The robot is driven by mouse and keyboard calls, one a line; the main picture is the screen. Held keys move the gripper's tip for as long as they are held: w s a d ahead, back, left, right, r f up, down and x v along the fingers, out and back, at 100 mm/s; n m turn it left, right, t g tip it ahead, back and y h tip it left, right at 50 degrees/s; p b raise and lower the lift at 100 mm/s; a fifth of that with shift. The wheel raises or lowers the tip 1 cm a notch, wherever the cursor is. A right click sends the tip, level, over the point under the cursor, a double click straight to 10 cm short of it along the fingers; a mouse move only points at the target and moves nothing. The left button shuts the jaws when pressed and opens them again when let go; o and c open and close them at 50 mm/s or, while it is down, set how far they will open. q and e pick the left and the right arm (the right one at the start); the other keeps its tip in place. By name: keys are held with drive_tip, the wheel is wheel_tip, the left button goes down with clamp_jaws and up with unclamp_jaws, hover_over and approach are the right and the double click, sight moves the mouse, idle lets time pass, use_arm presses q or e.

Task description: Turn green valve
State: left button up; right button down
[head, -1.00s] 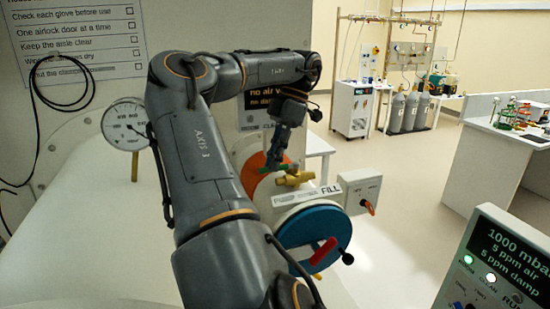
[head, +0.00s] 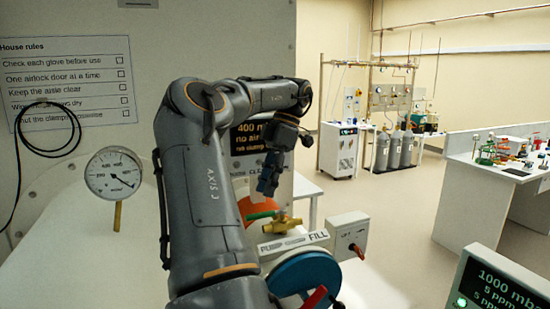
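The green valve handle (head: 262,215) sits on a brass valve body (head: 282,223) on top of the small airlock cylinder, above a white label plate reading PUMP and FILL (head: 293,243). The handle points left, toward the PUMP side. My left gripper (head: 267,187) hangs just above the handle, pointing down, with a small gap between them. Its fingers are dark and seen edge-on, so I cannot tell whether they are open or shut. Nothing shows in them. My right gripper is out of view.
A blue airlock door (head: 303,275) with a red handle (head: 314,298) is below the valve. A switch box (head: 349,235) stands to its right, a pressure gauge (head: 113,174) to the left. A display panel (head: 505,283) fills the lower right corner.

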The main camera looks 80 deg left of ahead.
use_arm(q)
drive_tip(key=v, duration=0.7)
idle(0.3)
drive_tip(key=shift+f, duration=0.1)
idle(0.8)
